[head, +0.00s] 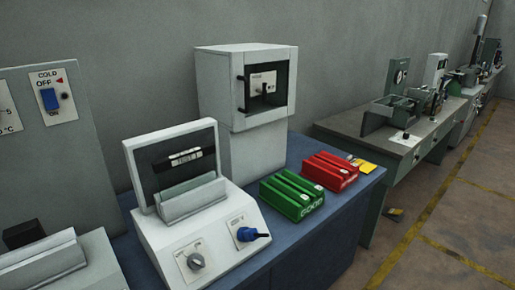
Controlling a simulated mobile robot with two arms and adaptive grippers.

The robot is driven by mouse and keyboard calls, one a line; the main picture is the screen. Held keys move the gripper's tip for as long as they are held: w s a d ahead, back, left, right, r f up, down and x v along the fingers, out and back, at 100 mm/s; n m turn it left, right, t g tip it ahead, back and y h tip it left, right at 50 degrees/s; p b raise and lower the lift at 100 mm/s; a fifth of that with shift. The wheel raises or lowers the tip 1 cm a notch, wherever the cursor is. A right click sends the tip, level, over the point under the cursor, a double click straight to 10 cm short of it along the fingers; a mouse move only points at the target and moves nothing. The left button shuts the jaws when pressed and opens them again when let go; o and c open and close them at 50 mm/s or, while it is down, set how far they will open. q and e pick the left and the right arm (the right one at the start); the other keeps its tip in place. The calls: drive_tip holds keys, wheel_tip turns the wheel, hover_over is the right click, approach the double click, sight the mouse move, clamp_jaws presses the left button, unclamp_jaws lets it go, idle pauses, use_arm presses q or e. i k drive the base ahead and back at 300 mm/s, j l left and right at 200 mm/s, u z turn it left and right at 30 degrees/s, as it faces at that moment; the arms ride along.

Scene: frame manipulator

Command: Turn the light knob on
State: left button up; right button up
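A pale sloped device (150,250) with a dark upright screen stands on the blue bench, left of the middle. Its front panel carries a round grey knob (196,261) and, to the right, a blue knob or handle (250,234). The small labels by them are too blurred to read, so I cannot tell which one is the light knob. Neither of my grippers is in view, and nothing touches the knobs.
A tall white cabinet (225,125) stands behind. A green box (292,196) and a red box (330,171) lie on the blue bench (330,222) at right. A panel with a blue switch (49,99) is at left. Open floor (450,230) lies right.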

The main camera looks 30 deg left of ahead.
sight(195, 261)
drive_tip(key=j+u, duration=0.2)
drive_tip(key=u, duration=1.15)
